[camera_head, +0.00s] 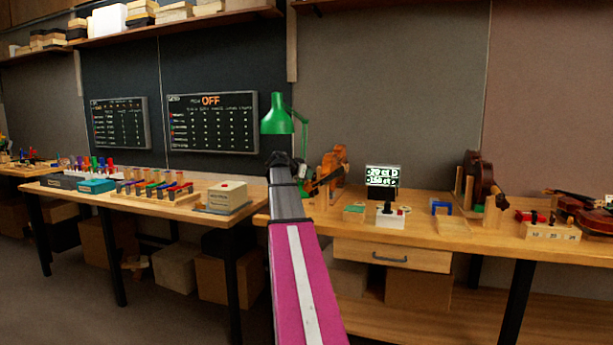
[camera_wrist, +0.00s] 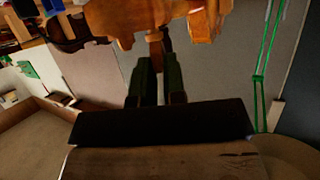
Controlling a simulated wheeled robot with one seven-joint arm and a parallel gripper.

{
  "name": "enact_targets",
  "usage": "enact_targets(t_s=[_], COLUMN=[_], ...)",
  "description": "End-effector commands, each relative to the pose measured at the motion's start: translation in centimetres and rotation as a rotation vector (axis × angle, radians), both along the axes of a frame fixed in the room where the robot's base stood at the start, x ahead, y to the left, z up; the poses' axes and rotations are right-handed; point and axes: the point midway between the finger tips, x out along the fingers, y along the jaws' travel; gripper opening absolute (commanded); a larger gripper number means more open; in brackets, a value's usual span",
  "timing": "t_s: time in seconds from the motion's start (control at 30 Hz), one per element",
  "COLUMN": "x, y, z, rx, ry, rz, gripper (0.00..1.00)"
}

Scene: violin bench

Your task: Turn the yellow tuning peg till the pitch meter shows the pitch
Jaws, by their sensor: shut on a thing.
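In the wrist view, my gripper (camera_wrist: 156,66) has its two dark fingers close together. They are shut on a small part just below the orange-brown violin head (camera_wrist: 150,18). The peg's yellow colour cannot be made out there. In the head view the violin (camera_head: 338,163) stands in a wooden holder on the bench, and my arm hides my gripper and part of the violin's left side.
A green lamp (camera_head: 277,122) stands just behind my arm. A second violin (camera_head: 482,182) is upright in a stand further right, with another violin (camera_head: 588,212) at the right edge. A white box (camera_head: 228,196) and coloured pegs in racks (camera_head: 155,194) are on the left bench.

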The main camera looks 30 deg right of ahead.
Motion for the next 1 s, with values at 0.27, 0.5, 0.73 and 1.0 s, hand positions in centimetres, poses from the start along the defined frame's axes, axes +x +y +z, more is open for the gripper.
enact_targets(t_s=[0.27,0.5,0.73,1.0], x=[0.0,-0.2,-1.2,-2.5], y=[0.0,0.4,3.5,7.7], z=[0.0,0.1,1.4,3.3], rx=[0.001,0.001,0.0,0.0], ry=[0.0,0.0,-0.001,-0.001], rz=[-0.001,-0.001,0.001,0.001], gripper=[0.37,0.37,0.37,0.37])
